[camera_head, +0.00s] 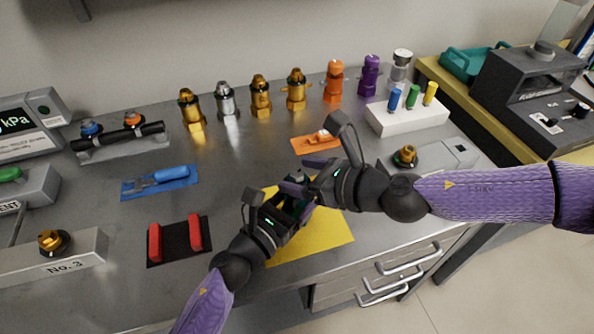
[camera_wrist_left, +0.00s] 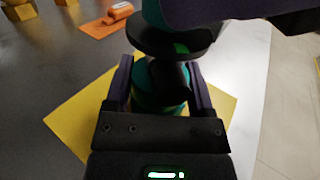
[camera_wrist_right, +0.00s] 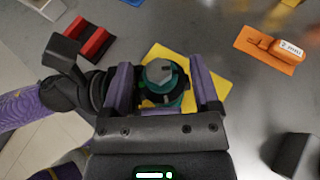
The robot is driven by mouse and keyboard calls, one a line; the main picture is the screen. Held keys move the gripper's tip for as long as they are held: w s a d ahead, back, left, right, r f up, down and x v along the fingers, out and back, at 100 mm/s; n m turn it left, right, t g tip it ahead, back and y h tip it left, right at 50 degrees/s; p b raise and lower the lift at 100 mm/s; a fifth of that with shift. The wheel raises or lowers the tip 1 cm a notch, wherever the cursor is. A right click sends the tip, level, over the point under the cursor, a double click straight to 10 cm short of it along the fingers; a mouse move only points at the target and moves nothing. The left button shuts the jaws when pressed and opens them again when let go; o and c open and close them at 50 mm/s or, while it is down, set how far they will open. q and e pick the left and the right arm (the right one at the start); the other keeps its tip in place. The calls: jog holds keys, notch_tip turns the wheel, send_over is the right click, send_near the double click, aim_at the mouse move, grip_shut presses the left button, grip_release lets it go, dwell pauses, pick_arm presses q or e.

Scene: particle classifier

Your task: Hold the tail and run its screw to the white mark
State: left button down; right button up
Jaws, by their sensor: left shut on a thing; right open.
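The tail, a teal and dark part (camera_head: 297,207), is held over the yellow mat (camera_head: 335,235) and mostly hidden by my two grippers in the head view. In the left wrist view my left gripper (camera_wrist_left: 158,80) is shut on its teal body (camera_wrist_left: 150,103). My right gripper (camera_wrist_right: 163,82) is open, with its fingers on either side of the tail. The right wrist view shows a grey faceted screw head (camera_wrist_right: 160,72) inside a dark collar, with teal (camera_wrist_right: 170,103) below. I cannot tell if the right fingers touch it. I cannot make out the white mark.
A black pad with red blocks (camera_head: 180,240) lies left of the mat. A blue tool on a blue mat (camera_head: 160,181) and an orange one on an orange mat (camera_head: 317,141) lie behind. Several brass, silver, orange and purple fittings (camera_head: 260,95) line the back. The front drawers are below.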

jog(key=shift+w+a+f, duration=0.2)
jog(key=shift+w+a, duration=0.15)
jog(key=shift+a, duration=0.15)
grip_shut()
jog(key=shift+m+t, duration=0.3)
jog(key=m+t+h, duration=0.4)
jog(key=m+h, duration=0.1)
jog(key=shift+a, duration=0.1)
jog(key=m+t+h, duration=0.1)
jog(key=m+h, duration=0.5)
jog(key=h, duration=0.1)
jog(key=shift+w+r, duration=0.1)
dwell(0.4)
